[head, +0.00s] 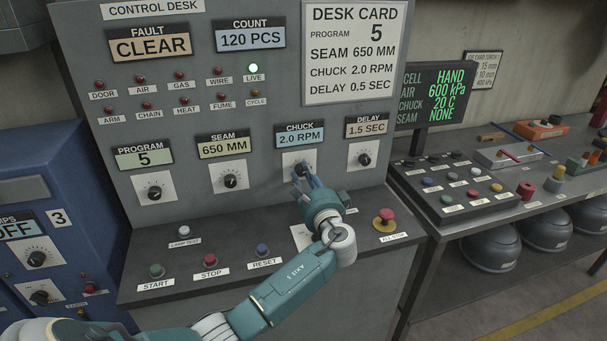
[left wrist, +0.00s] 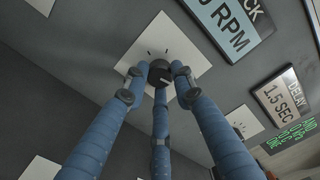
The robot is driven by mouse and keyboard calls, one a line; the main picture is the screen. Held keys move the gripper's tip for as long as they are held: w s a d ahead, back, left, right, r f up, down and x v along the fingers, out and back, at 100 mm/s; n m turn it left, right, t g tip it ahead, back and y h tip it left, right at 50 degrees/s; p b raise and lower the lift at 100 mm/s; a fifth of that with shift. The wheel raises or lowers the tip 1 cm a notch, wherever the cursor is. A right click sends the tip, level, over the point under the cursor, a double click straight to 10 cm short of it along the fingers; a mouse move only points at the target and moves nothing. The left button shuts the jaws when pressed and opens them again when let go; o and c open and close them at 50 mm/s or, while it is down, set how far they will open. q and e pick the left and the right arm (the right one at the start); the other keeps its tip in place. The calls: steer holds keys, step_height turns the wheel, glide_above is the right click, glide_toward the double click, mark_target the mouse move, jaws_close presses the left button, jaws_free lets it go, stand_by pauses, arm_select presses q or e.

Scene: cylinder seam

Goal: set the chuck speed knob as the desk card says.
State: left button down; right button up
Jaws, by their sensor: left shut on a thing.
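The control desk (head: 200,110) carries the chuck speed knob (left wrist: 159,74), a dark knob on a white plate under the chuck display (head: 299,136), which reads 2.0 RPM. My left gripper (head: 302,172) is shut on this knob; in the left wrist view its blue fingers (left wrist: 160,85) close around the knob from several sides. The desk card (head: 353,50) reads program 5, seam 650 MM, chuck 2.0 RPM, delay 0.5 SEC. My right gripper is not in view.
Program knob (head: 154,192), seam knob (head: 230,180) and delay knob (head: 364,160) sit beside the chuck knob; the delay display (head: 366,126) reads 1.5 SEC. A red mushroom button (head: 384,216) stands right of my wrist. Start, stop and reset buttons line the ledge.

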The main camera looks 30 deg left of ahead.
arm_select(q)
steer(key=shift+w+d, duration=0.1)
steer(key=shift+d, duration=0.1)
steer(key=c, duration=1.6)
jaws_free()
steer(key=shift+o, duration=0.8)
steer(key=shift+w+d, duration=0.1)
steer(key=shift+s+d, duration=0.15)
steer(key=shift+s, duration=0.1)
steer(key=v, duration=1.1)
steer(key=shift+s+d, duration=0.15)
steer(key=shift+d, duration=0.1)
